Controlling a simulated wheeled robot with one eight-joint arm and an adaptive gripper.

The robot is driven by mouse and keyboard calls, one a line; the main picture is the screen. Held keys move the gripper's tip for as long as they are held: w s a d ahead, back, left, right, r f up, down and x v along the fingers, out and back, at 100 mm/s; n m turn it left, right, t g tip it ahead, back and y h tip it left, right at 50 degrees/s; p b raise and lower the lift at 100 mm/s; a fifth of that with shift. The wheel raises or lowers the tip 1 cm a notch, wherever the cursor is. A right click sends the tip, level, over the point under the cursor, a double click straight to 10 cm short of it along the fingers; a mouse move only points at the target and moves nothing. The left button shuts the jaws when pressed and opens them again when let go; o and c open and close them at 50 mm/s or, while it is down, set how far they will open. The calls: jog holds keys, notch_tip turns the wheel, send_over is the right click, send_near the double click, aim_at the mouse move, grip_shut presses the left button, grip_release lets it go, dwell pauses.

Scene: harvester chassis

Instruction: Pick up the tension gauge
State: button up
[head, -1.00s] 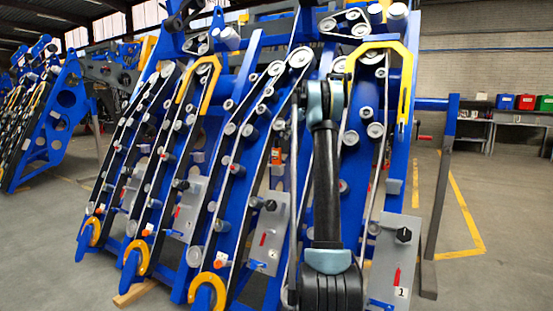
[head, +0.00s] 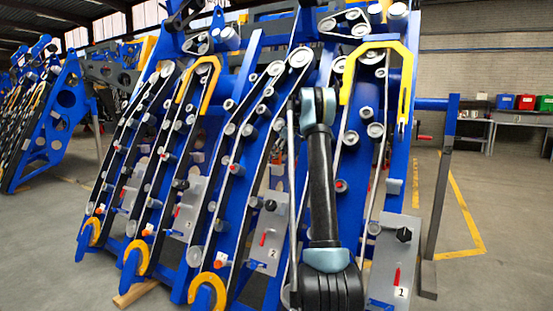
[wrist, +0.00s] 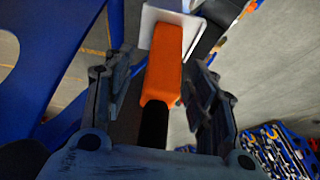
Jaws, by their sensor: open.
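The tension gauge, as I take it, is the orange block-shaped body (wrist: 166,58) in the wrist view, with a black part (wrist: 153,124) at its near end. A white plate-like piece (wrist: 147,22) shows behind its far end. My gripper (wrist: 160,78) is open, with one dark finger on each side of the orange body. I cannot tell whether either finger touches it. In the head view my arm stands before the harvester chassis, and I can make out neither my gripper nor the gauge there.
The blue harvester chassis (head: 320,200) with belts, rollers and yellow hooks fills the middle of the head view. A bench (head: 515,118) with coloured bins stands at the back right. Floor at the right is open.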

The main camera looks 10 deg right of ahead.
jog(key=x, duration=0.2)
jog(key=shift+a+f, duration=0.15)
jog(key=shift+f, duration=0.1)
grip_shut()
